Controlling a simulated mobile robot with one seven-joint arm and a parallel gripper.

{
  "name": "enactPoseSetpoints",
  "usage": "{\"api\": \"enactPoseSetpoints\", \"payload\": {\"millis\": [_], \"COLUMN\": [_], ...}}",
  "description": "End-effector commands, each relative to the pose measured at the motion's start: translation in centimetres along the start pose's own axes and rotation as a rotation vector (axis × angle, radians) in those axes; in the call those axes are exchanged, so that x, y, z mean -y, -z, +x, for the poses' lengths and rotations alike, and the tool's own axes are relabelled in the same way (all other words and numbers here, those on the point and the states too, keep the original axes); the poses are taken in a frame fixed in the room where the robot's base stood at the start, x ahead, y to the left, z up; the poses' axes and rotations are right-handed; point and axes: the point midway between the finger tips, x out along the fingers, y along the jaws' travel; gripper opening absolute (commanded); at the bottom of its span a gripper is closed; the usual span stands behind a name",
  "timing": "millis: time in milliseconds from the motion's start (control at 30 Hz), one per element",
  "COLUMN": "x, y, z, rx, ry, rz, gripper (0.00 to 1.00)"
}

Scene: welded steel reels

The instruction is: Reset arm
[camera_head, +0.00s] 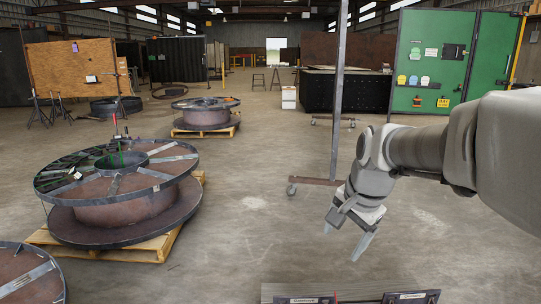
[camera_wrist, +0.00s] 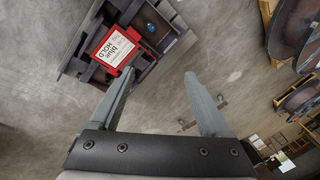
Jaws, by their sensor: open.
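My gripper (camera_head: 347,246) hangs at the end of my arm on the right of the head view, over bare concrete floor. Its fingers point down and stand apart. The wrist view shows both fingers of my gripper (camera_wrist: 160,88) spread, with only floor between them. No object is held. The left fingertip overlaps the edge of a dark bin unit in the wrist view, but the two look apart in depth.
The bin unit (camera_wrist: 88,66) carries a red-framed sign (camera_wrist: 115,48); labelled edges (camera_head: 350,298) show at the head view's bottom. A large steel reel (camera_head: 120,205) lies on a pallet at left. A pole stand (camera_head: 337,120) rises behind my gripper. A green cabinet (camera_head: 440,75) stands at right.

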Motion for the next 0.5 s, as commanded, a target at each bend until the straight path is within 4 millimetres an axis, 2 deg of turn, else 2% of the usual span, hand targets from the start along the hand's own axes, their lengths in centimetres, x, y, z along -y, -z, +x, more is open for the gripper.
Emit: {"api": "enactPoseSetpoints", "payload": {"millis": [33, 200, 500], "x": [-1.0, -4.5, -10.8], "y": [-1.1, -4.3, -9.5], "z": [-1.3, -4.0, -6.1], "rx": [-0.011, -0.048, -0.126], "ry": [0.011, 0.028, 0.021], "rz": [-0.066, -0.31, -0.711], "gripper": [0.8, 0.8, 0.8]}}
